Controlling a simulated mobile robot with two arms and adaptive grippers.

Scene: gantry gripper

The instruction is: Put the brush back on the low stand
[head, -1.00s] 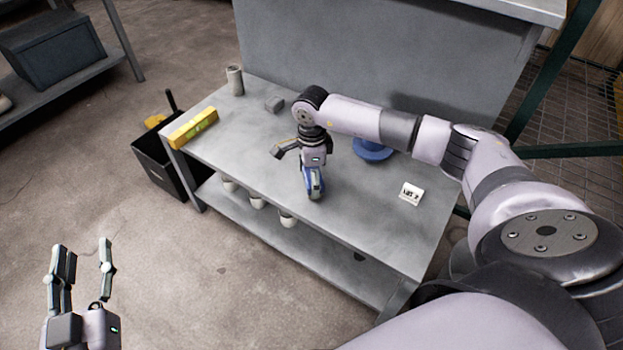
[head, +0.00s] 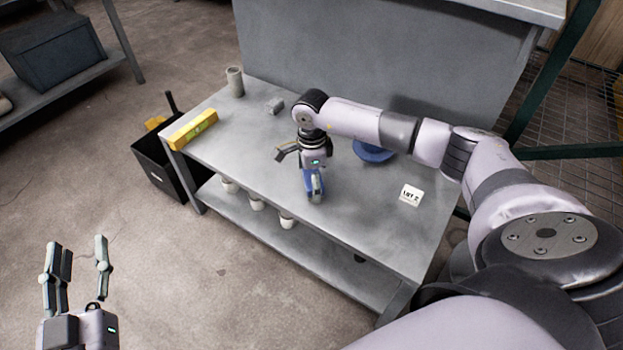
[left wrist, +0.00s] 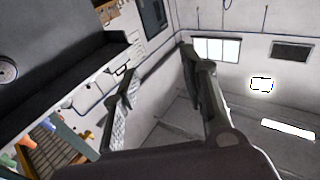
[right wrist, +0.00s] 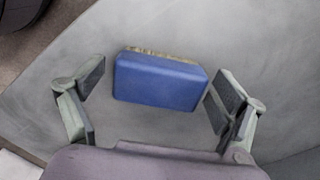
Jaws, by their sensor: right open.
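The brush (right wrist: 158,82) is a blue block with a strip of tan bristles along its far edge in the right wrist view. It lies between the spread fingers of my right gripper (right wrist: 160,108), with gaps at both sides. In the head view the blue brush (head: 309,183) is partly hidden by my right gripper (head: 298,170), which is open over the table. My left gripper (head: 76,262) is open and empty, away from the table; its two fingers also show apart in the left wrist view (left wrist: 160,90). I cannot clearly identify the low stand.
A round blue thing (head: 374,152) is partly hidden behind my right arm on the grey table (head: 365,225). A yellow level (head: 193,130), a grey cup (head: 234,81), a small grey block (head: 275,106) and a white label card (head: 411,194) stand around. A black bin (head: 158,160) is left.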

